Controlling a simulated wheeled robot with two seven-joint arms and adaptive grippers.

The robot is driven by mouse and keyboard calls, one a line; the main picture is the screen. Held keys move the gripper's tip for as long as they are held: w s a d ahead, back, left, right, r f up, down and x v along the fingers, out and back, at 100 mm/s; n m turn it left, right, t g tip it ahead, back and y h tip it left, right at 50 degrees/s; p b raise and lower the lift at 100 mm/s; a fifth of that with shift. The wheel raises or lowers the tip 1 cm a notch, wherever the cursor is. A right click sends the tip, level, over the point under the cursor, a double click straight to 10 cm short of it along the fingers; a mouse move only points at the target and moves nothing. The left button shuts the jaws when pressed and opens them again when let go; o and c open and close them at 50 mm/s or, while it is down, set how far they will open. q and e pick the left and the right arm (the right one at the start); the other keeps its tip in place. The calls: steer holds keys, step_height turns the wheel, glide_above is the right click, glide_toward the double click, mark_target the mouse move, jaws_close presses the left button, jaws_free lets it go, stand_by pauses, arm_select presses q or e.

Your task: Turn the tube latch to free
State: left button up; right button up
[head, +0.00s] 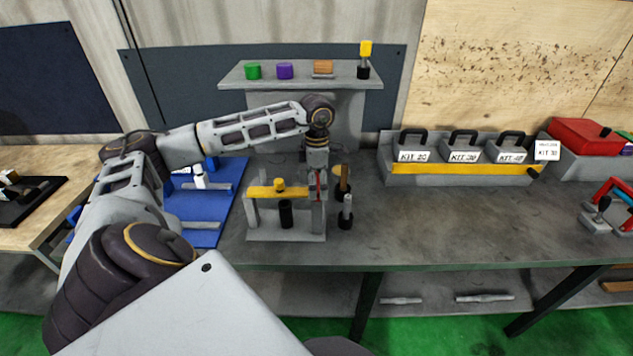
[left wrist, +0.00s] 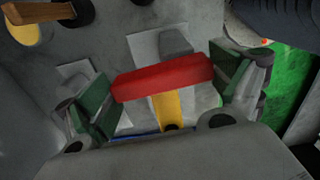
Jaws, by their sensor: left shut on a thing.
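The grey fixture (head: 285,236) stands on the bench, with a yellow bar (head: 262,192) across it and a black cylinder (head: 286,214) below the bar. A red latch (head: 318,184) shows as a thin upright strip at the fixture's right post. In the left wrist view the red latch (left wrist: 162,77) is a red bar lying between two green finger pads. My left gripper (head: 317,168) points down over the right post and is shut on the latch. Its fingertips are small and partly hidden in the head view. My right gripper is not in view.
A dark-based tool with a grey shaft (head: 347,211) and a wooden-handled piece (head: 342,181) stand close to the fixture's right. A blue mat (head: 203,238) lies to the left. A rack of kit boxes (head: 460,174) stands at the back right. The bench between is clear.

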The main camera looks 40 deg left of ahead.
arm_select(q)
steer(key=o, duration=1.1)
step_height(320, 180, up, 12)
stand_by(0.7)
